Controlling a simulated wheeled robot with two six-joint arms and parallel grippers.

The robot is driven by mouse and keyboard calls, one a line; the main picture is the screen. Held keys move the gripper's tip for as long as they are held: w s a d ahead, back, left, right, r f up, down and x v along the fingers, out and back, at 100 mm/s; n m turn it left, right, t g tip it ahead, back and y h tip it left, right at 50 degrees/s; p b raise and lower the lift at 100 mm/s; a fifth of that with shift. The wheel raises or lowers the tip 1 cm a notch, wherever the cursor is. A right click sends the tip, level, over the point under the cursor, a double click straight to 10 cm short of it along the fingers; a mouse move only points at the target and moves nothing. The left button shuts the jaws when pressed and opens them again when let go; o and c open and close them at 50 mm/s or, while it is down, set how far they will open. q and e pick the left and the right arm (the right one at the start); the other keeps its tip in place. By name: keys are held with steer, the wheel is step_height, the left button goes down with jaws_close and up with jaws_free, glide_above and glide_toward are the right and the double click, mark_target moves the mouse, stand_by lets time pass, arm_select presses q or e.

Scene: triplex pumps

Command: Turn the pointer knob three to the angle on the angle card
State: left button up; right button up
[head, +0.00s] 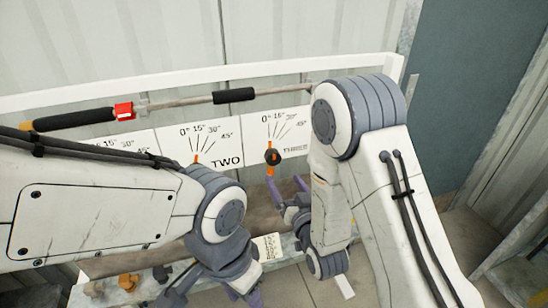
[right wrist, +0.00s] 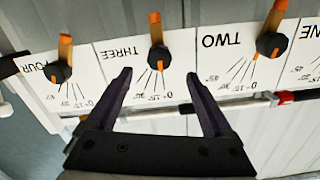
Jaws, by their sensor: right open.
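Pointer knob three (head: 272,157) is a black hub with an orange pointer on the white panel marked THREE. In the right wrist view, which is upside down, knob three (right wrist: 157,58) is centred just beyond my fingertips. Its long orange end points away from the scale; the exact angle is hard to read. My right gripper (right wrist: 157,78) is open and empty, its dark fingers apart on either side of the line to the knob. It shows below the knob in the head view (head: 287,192). A small cream card (head: 268,246), perhaps the angle card, has unreadable writing. My left gripper (head: 215,291) is low, partly cut off.
Knob two (right wrist: 270,44) and knob four (right wrist: 60,71) flank knob three. A rod with black grips (head: 235,96) and a red block (head: 124,111) runs above the panels in the head view. Orange-brown parts (head: 129,282) lie at lower left.

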mark_target(274, 160)
steer(key=x, duration=0.9)
steer(key=shift+w+d+r+p, duration=0.1)
steer(key=shift+w+r+p, duration=0.1)
steer(key=shift+r+p, duration=0.15)
steer(key=shift+w+f, duration=0.15)
steer(key=shift+w, duration=0.4)
jaws_close()
